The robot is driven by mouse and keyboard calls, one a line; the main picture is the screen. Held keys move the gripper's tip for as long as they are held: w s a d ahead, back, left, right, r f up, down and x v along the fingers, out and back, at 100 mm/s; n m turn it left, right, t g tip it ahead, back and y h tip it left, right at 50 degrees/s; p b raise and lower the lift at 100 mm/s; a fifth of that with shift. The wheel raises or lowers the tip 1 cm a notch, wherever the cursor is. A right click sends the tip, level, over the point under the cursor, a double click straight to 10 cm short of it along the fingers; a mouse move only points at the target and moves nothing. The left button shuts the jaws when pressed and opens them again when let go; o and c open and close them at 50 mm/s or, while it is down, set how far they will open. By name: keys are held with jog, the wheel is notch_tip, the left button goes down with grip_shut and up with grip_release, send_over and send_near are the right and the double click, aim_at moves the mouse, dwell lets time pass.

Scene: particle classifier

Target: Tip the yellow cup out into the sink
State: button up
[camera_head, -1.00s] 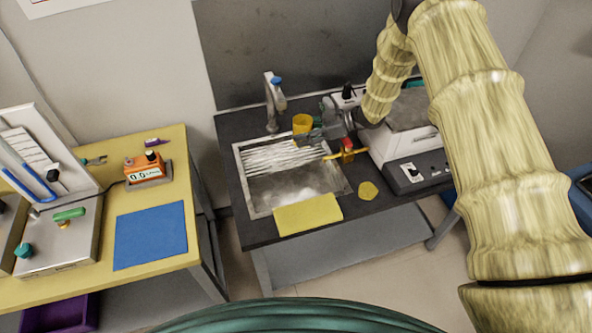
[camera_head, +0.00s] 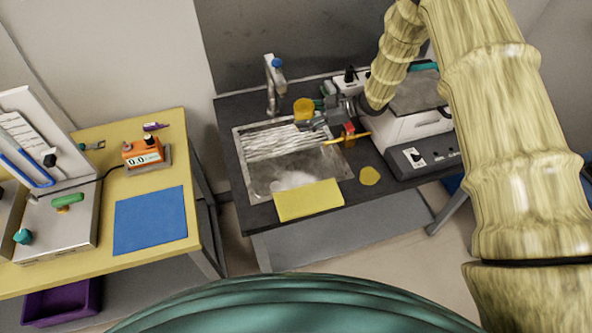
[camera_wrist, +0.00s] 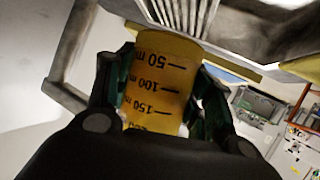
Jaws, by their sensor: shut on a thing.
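The yellow cup (camera_head: 304,109) is held by my gripper (camera_head: 311,120) over the back right part of the sink (camera_head: 290,184). In the wrist view the cup (camera_wrist: 162,80) is yellow and see-through with black volume marks, and the fingers of my gripper (camera_wrist: 165,100) are shut on it from both sides. The marks read upside down in the wrist view. I cannot tell whether anything is inside the cup. The sink has a ribbed drain part at the back and a basin at the front.
A tap (camera_head: 273,85) stands behind the sink. A yellow cloth (camera_head: 308,200) lies at the sink's front edge. A red and yellow item (camera_head: 349,135) and a white device (camera_head: 415,140) stand to the right. A yellow table (camera_head: 90,270) is at the left.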

jog(key=shift+s+a+f+n+t+b, duration=0.15)
jog(key=shift+s+f+n+t+b, duration=0.45)
jog(key=shift+b, duration=0.3)
jog(key=shift+s+a+f+n+t+b, duration=0.15)
jog(key=shift+s+f+n+t+b, duration=0.3)
jog(key=shift+n+b, duration=0.35)
jog(key=b, duration=0.1)
jog(key=s+f+n+t+b, duration=0.1)
jog(key=shift+a+f+b, duration=0.15)
jog(key=shift+f+b, duration=0.15)
jog(key=shift+b, duration=0.05)
jog(key=shift+f+n+t+b, duration=0.85)
jog(key=shift+n+b, duration=0.45)
jog(key=shift+b, duration=1.3)
jog(key=shift+f+n+t+b, duration=0.35)
jog(key=shift+n+t+b, duration=0.45)
jog(key=shift+b, duration=1.05)
jog(key=shift+s+a+f+n+b, duration=0.15)
jog(key=shift+s+n+b, duration=0.25)
jog(key=shift+b, duration=0.55)
jog(key=shift+s+d+f+n+b, duration=0.15)
jog(key=shift+s+n+b, duration=0.25)
jog(key=shift+b, duration=0.5)
jog(key=shift+a+r+n+t+b, duration=0.1)
jog(key=shift+r+n+t+b, duration=0.25)
jog(key=shift+b, duration=0.55)
